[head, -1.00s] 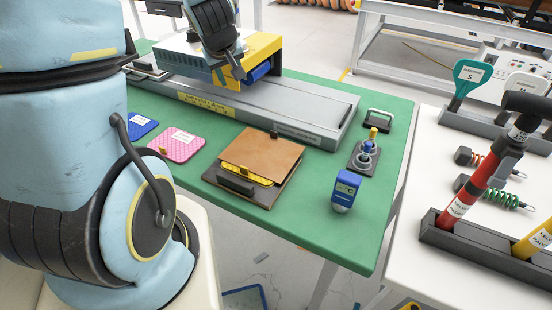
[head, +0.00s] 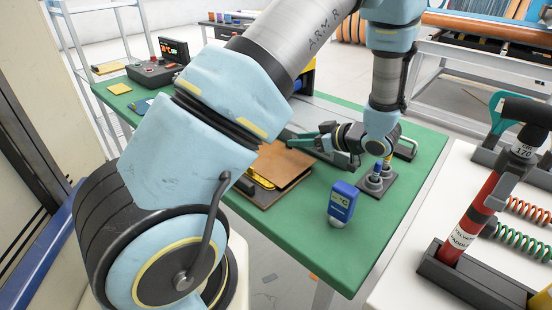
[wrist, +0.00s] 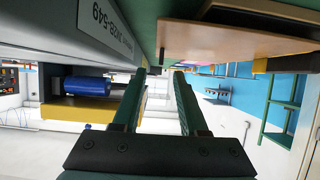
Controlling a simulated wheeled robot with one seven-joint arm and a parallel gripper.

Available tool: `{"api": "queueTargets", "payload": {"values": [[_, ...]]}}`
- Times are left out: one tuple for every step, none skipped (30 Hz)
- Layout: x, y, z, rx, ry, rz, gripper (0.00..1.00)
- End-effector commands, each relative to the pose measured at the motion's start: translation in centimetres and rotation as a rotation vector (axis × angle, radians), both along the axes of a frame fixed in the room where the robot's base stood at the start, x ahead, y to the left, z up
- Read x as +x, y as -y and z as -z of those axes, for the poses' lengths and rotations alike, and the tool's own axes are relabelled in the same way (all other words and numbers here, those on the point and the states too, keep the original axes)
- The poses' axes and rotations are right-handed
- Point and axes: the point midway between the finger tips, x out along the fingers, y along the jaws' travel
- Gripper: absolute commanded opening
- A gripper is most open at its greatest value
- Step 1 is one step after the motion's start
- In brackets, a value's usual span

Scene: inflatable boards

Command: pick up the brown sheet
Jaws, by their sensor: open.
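The brown sheet (head: 283,164) lies at a slant on a dark holder (head: 246,187) with a yellow part, on the green table. My arm hides its left part in the head view. In the wrist view, which looks upside down, the brown sheet (wrist: 235,42) fills the upper right. My gripper (head: 294,140) is open and empty, level and pointing left, near the sheet's far right side. In the wrist view its two green fingers (wrist: 160,74) stand apart with nothing between them. I cannot tell whether a finger touches the sheet.
The long grey bed (wrist: 95,42) of the machine runs close beside my fingers. A blue-and-white meter (head: 342,203) stands in front. A small stand (head: 376,182) is below my wrist. A white table (head: 410,285) with tools is at the right.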

Motion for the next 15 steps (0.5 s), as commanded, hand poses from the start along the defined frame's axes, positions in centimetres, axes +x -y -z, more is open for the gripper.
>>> {"api": "queueTargets", "payload": {"values": [[0.3, -0.4, 0.2, 0.003, -0.001, -0.002, 0.42], [0.5, -0.7, 0.4, 0.003, -0.001, -0.002, 0.42], [0.9, -1.0, 0.7, 0.003, -0.003, -0.001, 0.42], [1.2, -1.3, 1.0, 0.003, -0.003, -0.001, 0.42], [1.4, -1.6, 1.2, 0.003, -0.002, -0.003, 0.42], [1.8, -2.0, 1.6, 0.003, -0.001, -0.002, 0.42], [2.1, -2.2, 1.8, 0.002, -0.002, -0.002, 0.42], [2.3, -2.4, 1.9, 0.001, -0.001, -0.002, 0.42], [2.6, -2.6, 2.1, 0.0, 0.0, 0.0, 0.42], [2.7, -2.7, 2.2, 0.0, 0.0, 0.0, 0.42], [2.8, -2.8, 2.3, 0.0, 0.0, 0.0, 0.42], [2.9, -2.9, 2.4, -0.002, 0.0, 0.0, 0.42], [3.0, -2.9, 2.5, -0.002, 0.0, 0.0, 0.42], [3.0, -2.9, 2.5, -0.002, 0.0, 0.0, 0.42], [3.0, -2.9, 2.5, -0.002, 0.0, 0.0, 0.42]]}}
